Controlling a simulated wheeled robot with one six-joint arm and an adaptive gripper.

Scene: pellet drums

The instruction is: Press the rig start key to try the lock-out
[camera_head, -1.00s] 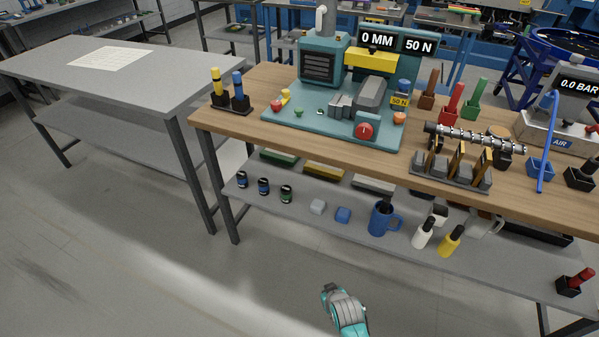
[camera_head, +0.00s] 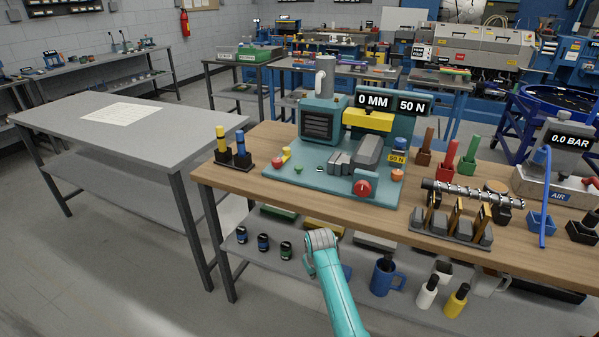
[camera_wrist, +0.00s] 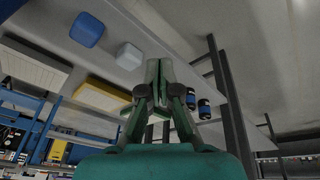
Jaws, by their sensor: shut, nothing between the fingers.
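The teal test rig (camera_head: 322,166) stands on the wooden bench, with displays reading 0 MM and 50 N. On its base are a small green button (camera_head: 299,169), a red button (camera_head: 277,162) and a yellow part (camera_head: 286,153). A red knob (camera_head: 362,187) is on the front and an orange button (camera_head: 397,175) at the right. I cannot tell which is the start key. My gripper (camera_wrist: 159,66) is shut and empty in the wrist view, with the lower shelf behind it. In the head view my arm rises in front of the bench, below the rig; its fingers cannot be made out.
The wooden bench (camera_head: 226,184) holds a pen stand (camera_head: 234,166), coloured holders, a spindle (camera_head: 470,193) and a rack (camera_head: 452,226). Its lower shelf holds cans, a blue mug (camera_head: 383,275) and bottles. A grey table (camera_head: 70,118) stands left; floor between is clear.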

